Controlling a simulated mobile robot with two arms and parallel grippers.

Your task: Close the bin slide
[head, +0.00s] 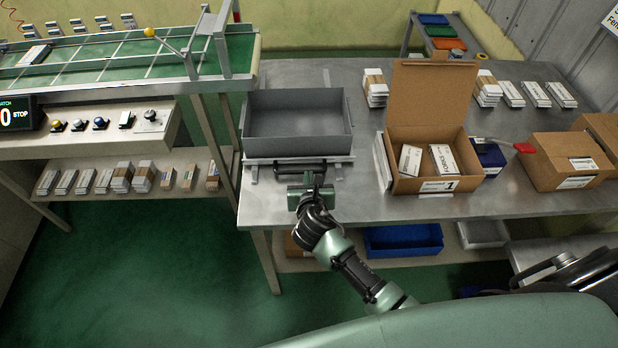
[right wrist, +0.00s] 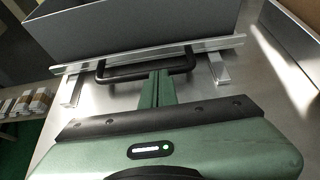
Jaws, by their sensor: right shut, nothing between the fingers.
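The bin slide is a grey open-topped bin (head: 298,148) on a metal table, with a pale front rail and a black bar handle (head: 300,171). The bin looks empty. In the right wrist view the bin's front wall (right wrist: 140,28) and handle (right wrist: 115,76) show close ahead. My right gripper (head: 318,178) is shut, with its fingertips (right wrist: 158,78) at the middle of the handle. Nothing shows between the fingers. I cannot tell whether the tips touch the handle. My left gripper is not in view.
An open cardboard box (head: 440,186) holding white packs stands to the right of the bin. A closed carton (head: 570,160) is farther right. A conveyor (head: 120,55) and a control panel are on the left. A blue tray (head: 403,240) sits below the table.

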